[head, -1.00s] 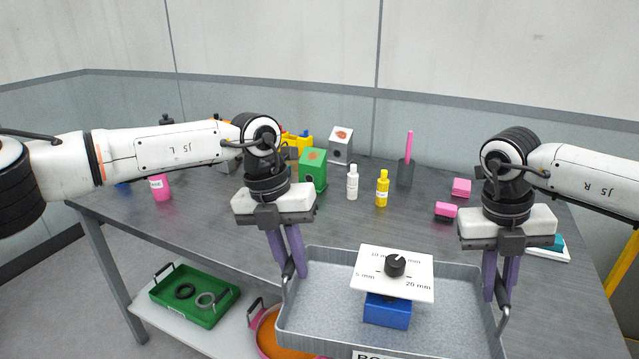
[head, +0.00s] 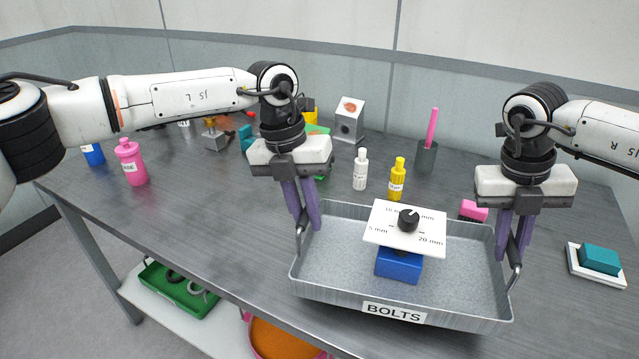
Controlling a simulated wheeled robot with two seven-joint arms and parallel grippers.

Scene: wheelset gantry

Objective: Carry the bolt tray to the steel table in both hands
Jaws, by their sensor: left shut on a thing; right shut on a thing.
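The bolt tray (head: 450,310) is a grey metal tray with a "BOLTS" label on its front wall. My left gripper (head: 302,228) is shut on the tray's left handle, and my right gripper (head: 513,262) is shut on its right handle. Inside the tray stands a blue block (head: 398,266) with a white dial plate (head: 420,236) and black knob above it. The steel table (head: 190,220) is a dark grey top. The tray is over its front part and looks about level; I cannot tell whether its underside touches the top.
A white bottle (head: 360,170), a yellow bottle (head: 397,182) and a dark cup (head: 426,157) stand behind the tray. A pink block (head: 474,210) lies near my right gripper. A teal sponge (head: 599,258) lies right. A pink bottle (head: 132,164) stands left. Table top left of the tray is clear.

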